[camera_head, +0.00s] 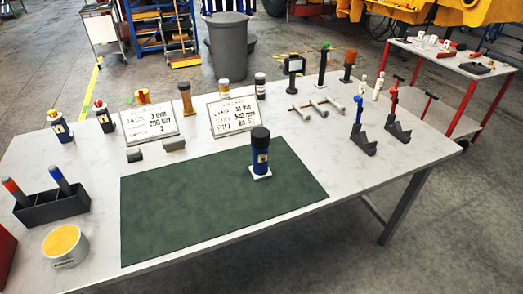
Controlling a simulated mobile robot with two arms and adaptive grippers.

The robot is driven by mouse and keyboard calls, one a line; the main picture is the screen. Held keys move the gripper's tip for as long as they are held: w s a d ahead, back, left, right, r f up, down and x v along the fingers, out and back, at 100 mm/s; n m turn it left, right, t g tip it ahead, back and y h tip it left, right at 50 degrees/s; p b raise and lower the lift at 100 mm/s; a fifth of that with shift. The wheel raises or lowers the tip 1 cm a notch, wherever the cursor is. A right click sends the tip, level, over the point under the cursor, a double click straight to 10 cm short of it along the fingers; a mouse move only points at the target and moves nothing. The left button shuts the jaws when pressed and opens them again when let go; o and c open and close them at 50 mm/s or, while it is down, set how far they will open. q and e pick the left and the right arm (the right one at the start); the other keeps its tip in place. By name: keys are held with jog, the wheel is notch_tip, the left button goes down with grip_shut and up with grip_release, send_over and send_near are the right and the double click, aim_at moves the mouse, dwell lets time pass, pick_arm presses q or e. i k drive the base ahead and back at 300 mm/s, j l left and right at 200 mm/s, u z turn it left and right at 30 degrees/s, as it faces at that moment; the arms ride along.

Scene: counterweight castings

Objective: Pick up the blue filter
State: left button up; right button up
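A blue cylinder with a black top and a pale label, which looks like the blue filter (261,163), stands upright on a small white square base (260,176). The base rests on the right part of the dark green mat (190,215). Neither of my grippers shows in the head view.
The mat lies on a long light table (330,165). A dark holder with two markers (55,207) and a yellow-topped tub (66,247) stand at left. Signs (148,121), bottles and small parts line the back. Dark stands (361,141) are at right. The mat's left part is clear.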

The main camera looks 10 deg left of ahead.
aim_at(259, 170)
jog(key=k+j+z, duration=0.2)
jog(key=j, duration=0.25)
jog(key=j+z, duration=0.15)
jog(key=j, duration=0.25)
jog(key=k+j+z, duration=0.2)
jog(key=j, duration=0.2)
jog(key=i, duration=0.05)
